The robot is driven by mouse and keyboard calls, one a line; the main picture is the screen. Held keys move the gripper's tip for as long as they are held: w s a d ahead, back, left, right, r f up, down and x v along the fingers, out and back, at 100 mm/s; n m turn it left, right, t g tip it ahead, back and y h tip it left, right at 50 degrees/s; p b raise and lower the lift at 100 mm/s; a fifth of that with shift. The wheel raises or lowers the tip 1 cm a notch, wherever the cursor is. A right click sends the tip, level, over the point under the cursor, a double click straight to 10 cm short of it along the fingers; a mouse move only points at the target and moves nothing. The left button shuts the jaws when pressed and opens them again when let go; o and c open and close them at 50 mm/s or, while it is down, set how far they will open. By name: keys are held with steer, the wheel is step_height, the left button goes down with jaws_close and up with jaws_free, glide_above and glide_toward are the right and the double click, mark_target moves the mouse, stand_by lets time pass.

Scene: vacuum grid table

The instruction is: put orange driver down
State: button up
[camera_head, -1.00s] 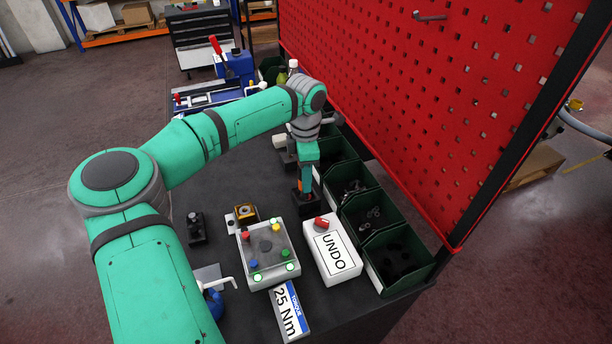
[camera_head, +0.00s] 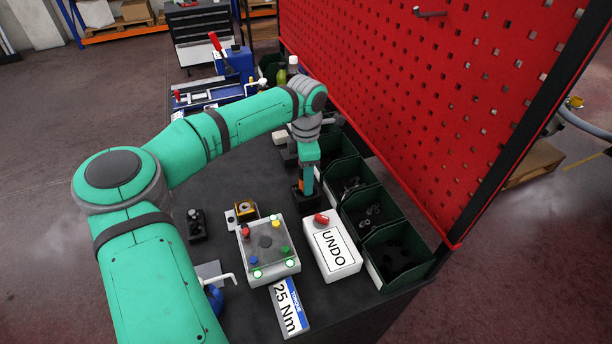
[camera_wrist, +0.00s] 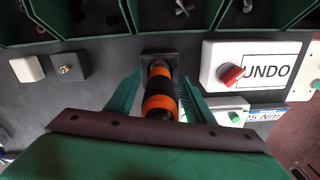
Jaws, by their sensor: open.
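The orange driver (camera_wrist: 160,97) has an orange and black handle and stands in a small dark square holder (camera_wrist: 172,58) on the table. In the head view only a bit of orange shows beside my gripper, above the holder (camera_head: 303,200). My gripper (camera_wrist: 160,88) is open, with one green finger on each side of the driver's handle. A gap shows between the handle and each finger. In the head view my gripper (camera_head: 307,178) points down over the holder. The driver's lower end is hidden.
A white UNDO box (camera_head: 331,247) with a red knob stands right of the holder. Green bins (camera_head: 395,262) line the red pegboard (camera_head: 420,110). A box with coloured buttons (camera_head: 268,252) and a 25 Nm sign (camera_head: 289,307) are nearer.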

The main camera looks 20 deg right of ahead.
step_height(320, 180, up, 13)
steer(key=shift+f, duration=0.15)
stand_by(0.4)
stand_by(0.4)
